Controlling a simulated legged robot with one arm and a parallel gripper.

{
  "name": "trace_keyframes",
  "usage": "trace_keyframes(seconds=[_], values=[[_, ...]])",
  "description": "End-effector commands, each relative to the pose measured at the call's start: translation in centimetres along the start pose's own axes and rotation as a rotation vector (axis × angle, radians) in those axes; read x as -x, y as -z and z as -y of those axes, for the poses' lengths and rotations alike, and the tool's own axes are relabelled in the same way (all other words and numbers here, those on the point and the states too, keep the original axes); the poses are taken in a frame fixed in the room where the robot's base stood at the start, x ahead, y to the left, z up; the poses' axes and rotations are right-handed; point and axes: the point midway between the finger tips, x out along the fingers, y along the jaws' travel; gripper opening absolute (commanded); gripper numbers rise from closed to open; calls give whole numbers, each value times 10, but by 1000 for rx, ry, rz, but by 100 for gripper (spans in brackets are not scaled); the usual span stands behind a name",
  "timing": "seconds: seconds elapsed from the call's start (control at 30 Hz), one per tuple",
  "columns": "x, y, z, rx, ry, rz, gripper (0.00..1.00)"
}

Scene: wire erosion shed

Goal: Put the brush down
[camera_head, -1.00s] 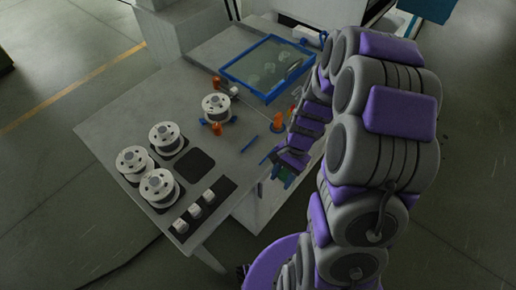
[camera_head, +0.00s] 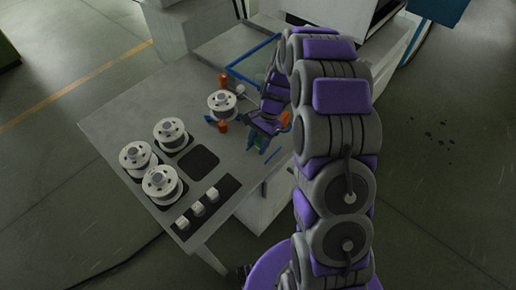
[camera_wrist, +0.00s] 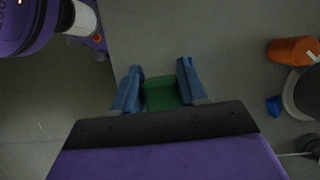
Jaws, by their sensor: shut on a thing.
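My gripper (camera_head: 261,139) is over the grey worktable (camera_head: 120,110), near its right front edge in the head view. In the wrist view, the two blue fingers of my gripper (camera_wrist: 158,84) are shut on a green block-like piece, which I take to be the brush (camera_wrist: 161,94). Its lower part is hidden by the dark gripper body, and no bristles show. In the head view the brush is mostly hidden by the fingers. I cannot tell whether it touches the table.
A white spool (camera_head: 221,103) with orange pieces beside it stands left of my gripper. Several more spools (camera_head: 162,182) stand at the table's left, by a dark square pad (camera_head: 198,162).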

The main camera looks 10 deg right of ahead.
Motion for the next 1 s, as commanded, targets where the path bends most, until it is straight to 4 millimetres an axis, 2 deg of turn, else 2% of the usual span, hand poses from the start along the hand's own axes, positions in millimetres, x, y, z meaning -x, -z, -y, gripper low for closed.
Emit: trace_keyframes(seconds=[0.23, 0.6, 0.63, 0.7, 1.0], values=[[-28, 12, 0, -1, -1, 1, 18], [-31, 14, 0, 0, 1, -1, 18], [-31, 14, 0, 0, 1, -1, 45], [-31, 14, 0, 0, 1, -1, 52], [-31, 14, 0, 0, 0, 0, 53]])
